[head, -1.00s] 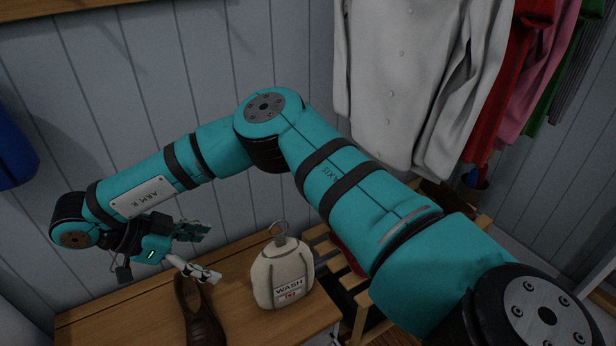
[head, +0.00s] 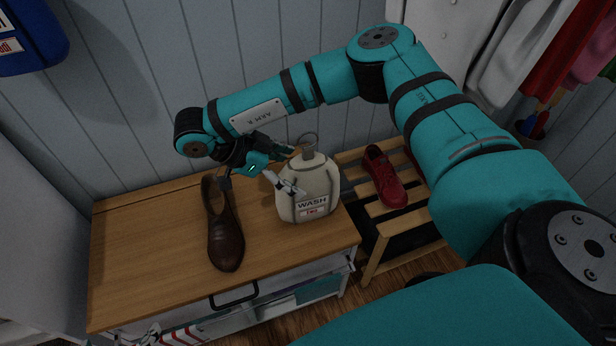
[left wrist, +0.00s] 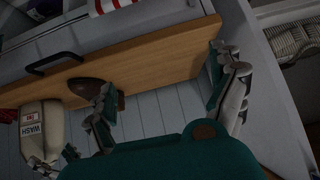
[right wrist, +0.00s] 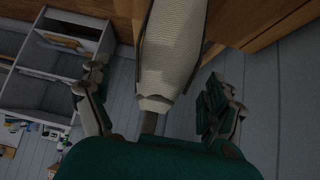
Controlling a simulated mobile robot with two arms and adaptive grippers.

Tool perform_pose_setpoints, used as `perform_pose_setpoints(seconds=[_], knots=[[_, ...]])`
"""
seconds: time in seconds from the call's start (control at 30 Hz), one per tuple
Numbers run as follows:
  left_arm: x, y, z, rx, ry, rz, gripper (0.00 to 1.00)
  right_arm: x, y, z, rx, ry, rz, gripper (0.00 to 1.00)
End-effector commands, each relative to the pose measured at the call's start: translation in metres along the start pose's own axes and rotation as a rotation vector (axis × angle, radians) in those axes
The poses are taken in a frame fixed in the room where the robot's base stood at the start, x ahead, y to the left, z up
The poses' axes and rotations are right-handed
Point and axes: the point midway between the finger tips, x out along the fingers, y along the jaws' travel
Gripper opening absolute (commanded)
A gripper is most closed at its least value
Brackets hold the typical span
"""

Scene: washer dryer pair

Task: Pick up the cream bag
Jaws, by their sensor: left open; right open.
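The cream bag (head: 308,182), labelled WASH, stands upright on the wooden top at its right end. My right gripper (head: 290,168) is open at the bag's upper left side, its fingers pointing toward it. In the right wrist view the cream bag (right wrist: 175,45) lies between and ahead of the open fingers (right wrist: 155,90); I cannot tell whether they touch it. The bag also shows at the left of the left wrist view (left wrist: 42,125). My left gripper (left wrist: 165,95) is open and empty there, and its fingers are not clearly seen in the head view.
A brown shoe (head: 225,230) stands on the wooden top (head: 145,250), left of the bag. A red shoe (head: 385,178) sits on a slatted rack (head: 362,215) to the right. The panelled wall (head: 130,130) is behind. Clothes hang at upper right.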

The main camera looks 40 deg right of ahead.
Motion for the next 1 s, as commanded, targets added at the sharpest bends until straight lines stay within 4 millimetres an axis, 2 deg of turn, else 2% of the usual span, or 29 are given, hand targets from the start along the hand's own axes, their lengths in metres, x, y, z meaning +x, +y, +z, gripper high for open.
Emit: perform_pose_setpoints(seconds=[0.23, 0.53, 0.83, 0.87, 1.0], knots=[[0.004, 0.003, -0.018, 0.001, 0.095, 0.006, 0.93, 0.016, -0.001, 0.0, 0.001, 0.001, 0.0, 0.91], [0.003, 0.009, -0.063, 0.003, 0.326, 0.02, 0.93, 0.054, -0.003, -0.001, 0.0, 0.0, 0.0, 0.91], [0.001, 0.01, -0.07, 0.003, 0.36, 0.021, 0.93, 0.059, -0.003, -0.002, 0.0, 0.0, 0.0, 0.91], [0.001, 0.01, -0.07, 0.003, 0.36, 0.021, 0.93, 0.058, -0.003, -0.002, 0.0, 0.0, 0.0, 0.9], [0.001, 0.01, -0.07, 0.003, 0.359, 0.021, 0.93, 0.058, -0.003, -0.002, 0.0, 0.0, 0.0, 0.72]])
